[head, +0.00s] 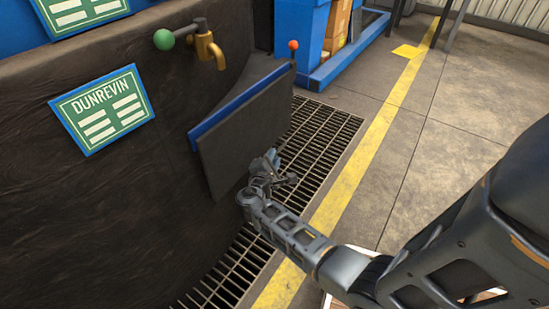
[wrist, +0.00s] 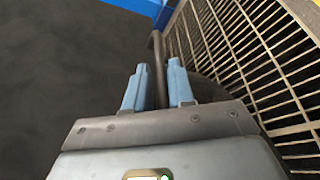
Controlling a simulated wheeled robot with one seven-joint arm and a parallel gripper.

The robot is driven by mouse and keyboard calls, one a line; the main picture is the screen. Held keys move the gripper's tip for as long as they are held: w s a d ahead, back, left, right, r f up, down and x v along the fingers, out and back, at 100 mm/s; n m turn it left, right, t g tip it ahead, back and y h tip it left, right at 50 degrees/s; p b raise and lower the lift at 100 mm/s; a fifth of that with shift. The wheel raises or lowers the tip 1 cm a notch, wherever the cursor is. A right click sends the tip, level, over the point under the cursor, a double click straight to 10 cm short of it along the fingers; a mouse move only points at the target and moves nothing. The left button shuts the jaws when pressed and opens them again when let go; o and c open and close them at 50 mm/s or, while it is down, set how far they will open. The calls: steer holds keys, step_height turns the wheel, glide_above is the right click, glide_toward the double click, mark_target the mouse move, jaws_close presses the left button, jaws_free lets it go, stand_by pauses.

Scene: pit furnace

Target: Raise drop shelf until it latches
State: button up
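The drop shelf (head: 246,132) is a dark flat panel with a blue strip (head: 240,100) along its top edge. It hangs down steeply beside the dark furnace wall (head: 95,210). My gripper (head: 272,166) is at the shelf's lower edge, on the side toward the grating. In the wrist view, its two blue fingers (wrist: 158,85) stand apart on either side of a thin dark edge (wrist: 158,55), which looks like the shelf's edge. I cannot tell whether the fingers press on it. The latch cannot be made out.
Metal floor grating (head: 325,135) lies under the shelf, with a yellow floor line (head: 385,120) beyond it. A brass tap (head: 210,50) with a green knob (head: 164,39) and a green DUNREVIN sign (head: 103,110) are on the wall.

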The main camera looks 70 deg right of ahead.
steer(key=shift+x, duration=1.25)
steer(key=shift+c, duration=0.5)
jaws_close()
